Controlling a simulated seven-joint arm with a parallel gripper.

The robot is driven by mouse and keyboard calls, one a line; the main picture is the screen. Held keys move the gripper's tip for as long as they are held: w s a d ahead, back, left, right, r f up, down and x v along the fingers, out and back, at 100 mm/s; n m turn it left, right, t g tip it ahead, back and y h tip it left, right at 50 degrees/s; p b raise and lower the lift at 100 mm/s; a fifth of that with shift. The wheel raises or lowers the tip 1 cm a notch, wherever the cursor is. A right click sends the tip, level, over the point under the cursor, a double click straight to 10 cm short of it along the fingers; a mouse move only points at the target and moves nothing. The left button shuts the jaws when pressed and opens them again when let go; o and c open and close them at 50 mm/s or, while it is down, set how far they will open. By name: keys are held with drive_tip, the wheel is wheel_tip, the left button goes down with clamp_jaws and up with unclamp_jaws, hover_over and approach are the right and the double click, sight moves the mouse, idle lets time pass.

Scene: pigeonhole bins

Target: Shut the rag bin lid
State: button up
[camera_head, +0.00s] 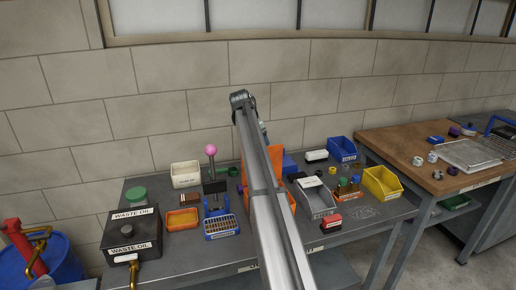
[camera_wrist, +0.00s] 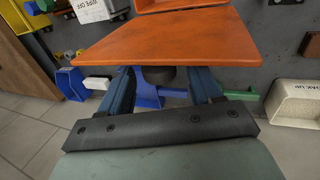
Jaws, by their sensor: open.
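The rag bin looks like the orange bin (camera_head: 291,202), mostly hidden behind my arm in the head view. Its orange lid (camera_head: 277,160) stands raised at the back, showing on both sides of my arm. In the wrist view the lid (camera_wrist: 160,38) is a broad flat orange panel across the upper middle, with a strip of the bin beyond it at the top edge. My gripper (camera_wrist: 163,88) is open, its two blue fingers apart and reaching toward the panel. The panel hides the fingertips, so I cannot tell whether they touch it.
A cream bin (camera_head: 186,174), a pink-knobbed press (camera_head: 211,151) and an orange tray (camera_head: 183,219) stand left. A grey bin (camera_head: 316,201), blue bin (camera_head: 342,149) and yellow bin (camera_head: 382,183) stand right. A black waste oil box (camera_head: 131,236) is at the front left.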

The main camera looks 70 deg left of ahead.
drive_tip(key=shift+c, duration=0.5)
clamp_jaws()
